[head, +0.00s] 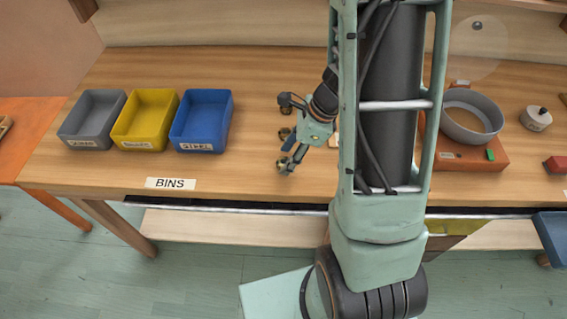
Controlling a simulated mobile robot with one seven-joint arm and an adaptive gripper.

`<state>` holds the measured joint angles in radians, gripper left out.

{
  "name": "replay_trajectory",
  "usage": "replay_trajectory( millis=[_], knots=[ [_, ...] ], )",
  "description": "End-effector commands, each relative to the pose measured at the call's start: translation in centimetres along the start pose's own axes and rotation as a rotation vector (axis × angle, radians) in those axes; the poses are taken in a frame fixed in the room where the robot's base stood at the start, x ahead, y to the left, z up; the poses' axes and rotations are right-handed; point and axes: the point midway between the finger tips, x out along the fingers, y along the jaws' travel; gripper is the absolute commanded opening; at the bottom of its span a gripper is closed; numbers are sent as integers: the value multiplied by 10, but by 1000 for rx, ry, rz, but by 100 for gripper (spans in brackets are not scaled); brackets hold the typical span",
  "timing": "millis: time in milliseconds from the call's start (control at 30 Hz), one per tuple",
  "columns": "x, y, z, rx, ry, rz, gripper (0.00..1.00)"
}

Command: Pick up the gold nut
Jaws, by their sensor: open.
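A small gold-and-dark piece (284,133), likely the gold nut, lies on the wooden bench in the head view. My gripper (282,136) is open, with one finger above this piece and one below it in the picture. The piece appears between the fingers, near the palm. I cannot tell whether a finger touches it, nor how high the fingers are above the bench. Its shape is too small to make out.
Grey (92,119), yellow (146,120) and blue (202,121) bins stand at left behind a BINS label (171,183). At right are an orange scale-like box (470,158) bearing a grey bowl (471,118), a white knobbed object (536,118) and a red block (556,164). Bench between blue bin and gripper is clear.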

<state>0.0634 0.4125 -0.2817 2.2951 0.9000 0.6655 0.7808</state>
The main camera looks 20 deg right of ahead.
Motion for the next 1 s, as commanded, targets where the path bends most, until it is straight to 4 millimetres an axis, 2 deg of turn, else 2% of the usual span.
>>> replay_trajectory(
  millis=[133,367,800,1000],
  knots=[
    [14,0,0,0,1,0,46],
    [15,-1,0,-2,0,-1,46],
    [15,-1,0,-1,0,-2,0],
    [15,-1,0,-2,0,-2,0]
  ],
)
